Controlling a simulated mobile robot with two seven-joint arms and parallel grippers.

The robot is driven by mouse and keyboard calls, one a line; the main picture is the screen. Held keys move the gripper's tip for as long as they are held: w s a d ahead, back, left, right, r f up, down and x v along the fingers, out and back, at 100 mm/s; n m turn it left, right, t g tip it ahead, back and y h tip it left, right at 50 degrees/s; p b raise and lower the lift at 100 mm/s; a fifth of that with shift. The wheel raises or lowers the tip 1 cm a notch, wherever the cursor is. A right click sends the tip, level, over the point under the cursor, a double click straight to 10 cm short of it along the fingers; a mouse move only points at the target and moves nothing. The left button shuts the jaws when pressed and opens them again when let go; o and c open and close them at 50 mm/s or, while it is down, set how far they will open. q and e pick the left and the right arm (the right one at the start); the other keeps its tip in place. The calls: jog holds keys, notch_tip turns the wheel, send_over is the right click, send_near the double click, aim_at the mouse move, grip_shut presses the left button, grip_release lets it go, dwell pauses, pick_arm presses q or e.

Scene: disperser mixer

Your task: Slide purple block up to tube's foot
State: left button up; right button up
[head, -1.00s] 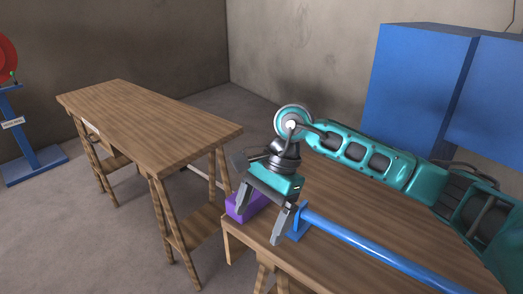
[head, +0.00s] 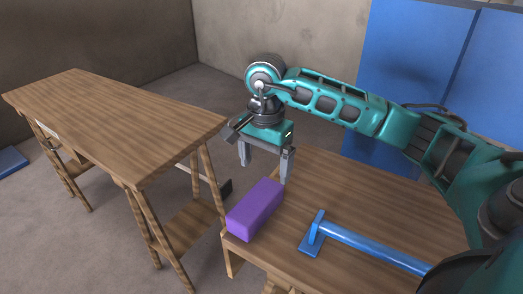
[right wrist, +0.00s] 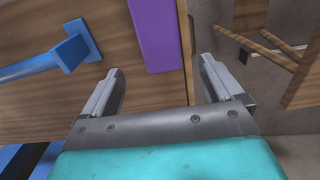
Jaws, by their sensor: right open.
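The purple block (head: 256,208) lies on the near wooden table along its left edge. The blue tube (head: 370,246) lies on the same table, with its square blue foot (head: 312,236) at its left end. A gap of bare wood separates block and foot. My right gripper (head: 265,171) is open and empty, fingers pointing down, just beyond the block's far end and apart from it. The right wrist view shows the block (right wrist: 155,34) ahead of the open fingers, with the foot (right wrist: 76,45) to its left. My left gripper is not in view.
The near table (head: 365,197) has bare wood behind the tube. A second wooden table (head: 120,115) stands to the left across a floor gap. Blue cabinets (head: 415,70) stand at the back right.

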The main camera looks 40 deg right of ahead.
aim_at(265, 190)
notch_tip(265, 190, down, 9)
jog(key=shift+f, duration=0.7)
jog(key=shift+c, duration=0.2)
jog(key=c, duration=1.2)
jog(key=shift+s+d, duration=0.35)
jog(key=shift+s, duration=0.4)
jog(key=shift+s+d, duration=0.4)
jog(key=shift+s, duration=0.3)
jog(key=shift+s+d, duration=0.35)
jog(key=shift+s, duration=0.4)
jog(key=shift+s+d, duration=0.35)
jog(key=shift+s, duration=0.35)
jog(key=shift+s+d, duration=0.3)
jog(key=shift+s, duration=0.45)
jog(key=shift+s+d, duration=0.35)
jog(key=shift+s, duration=0.35)
